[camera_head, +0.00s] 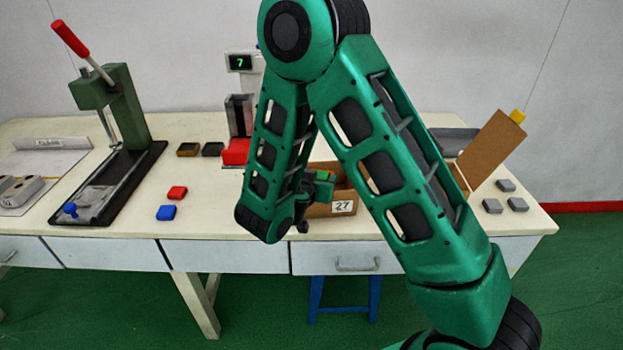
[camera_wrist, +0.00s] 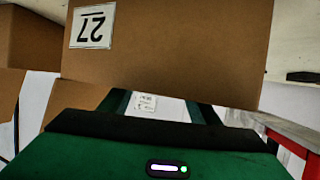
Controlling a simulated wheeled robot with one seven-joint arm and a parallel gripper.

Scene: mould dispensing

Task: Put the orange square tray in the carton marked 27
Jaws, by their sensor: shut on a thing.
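The carton marked 27 (camera_head: 344,208) is an open brown box on the table, partly hidden behind my arm. Its front wall and upside-down label fill the top of the wrist view (camera_wrist: 180,45). My gripper (camera_head: 318,187) is at the left part of the carton in the head view. In the wrist view its fingers (camera_wrist: 160,108) pass behind the edge of the carton's wall, so their tips are hidden. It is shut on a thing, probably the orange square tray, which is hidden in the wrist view. Only a small orange-like patch shows by the fingers in the head view.
A raised brown flap (camera_head: 492,150) stands at the right. A green press with a red lever (camera_head: 120,110) stands at the left. The table's front left is fairly clear.

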